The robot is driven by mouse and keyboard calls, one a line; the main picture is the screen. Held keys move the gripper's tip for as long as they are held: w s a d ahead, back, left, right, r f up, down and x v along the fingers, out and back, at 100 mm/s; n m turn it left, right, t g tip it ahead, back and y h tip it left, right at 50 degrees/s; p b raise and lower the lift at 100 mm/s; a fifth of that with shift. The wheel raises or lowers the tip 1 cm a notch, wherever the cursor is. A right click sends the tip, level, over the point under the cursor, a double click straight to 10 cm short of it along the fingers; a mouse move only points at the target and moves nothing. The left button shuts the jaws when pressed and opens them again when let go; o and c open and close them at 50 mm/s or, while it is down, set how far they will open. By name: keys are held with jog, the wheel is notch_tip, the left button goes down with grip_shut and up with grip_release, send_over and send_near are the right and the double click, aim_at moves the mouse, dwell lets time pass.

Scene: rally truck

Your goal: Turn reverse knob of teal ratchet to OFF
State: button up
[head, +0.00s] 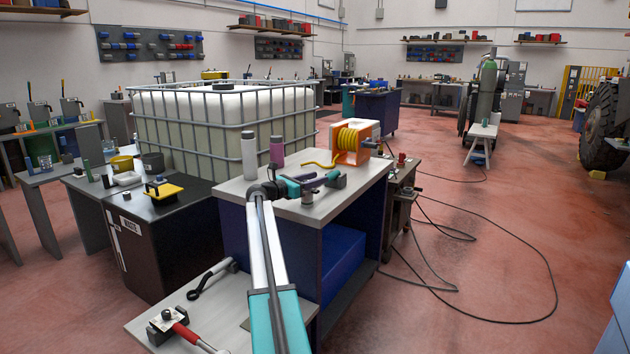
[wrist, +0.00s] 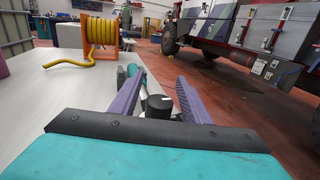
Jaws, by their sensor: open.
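My gripper (head: 322,180) reaches over the light worktop in the head view. In the wrist view its two purple fingers (wrist: 161,82) are open and apart. Between them, low in the picture, shows a black round knob (wrist: 158,106) with a white mark on top. The teal ratchet (wrist: 134,71) shows beyond the knob, partly hidden by the left finger. I cannot read any label, so the knob's setting is unclear. I cannot tell whether a finger touches the knob. In the head view the gripper and the small black parts near it hide most of the ratchet.
An orange reel with yellow hose (head: 350,142) stands at the worktop's back, and its hose end lies on the worktop (head: 232,190). A grey bottle (head: 249,155) and a pink bottle (head: 277,152) stand left of it. A caged white tank (head: 190,115) is behind.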

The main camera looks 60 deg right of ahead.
jog(key=p+v, duration=0.1)
jog(key=v, duration=1.3)
jog(key=shift+w, duration=0.1)
dwell(0.3)
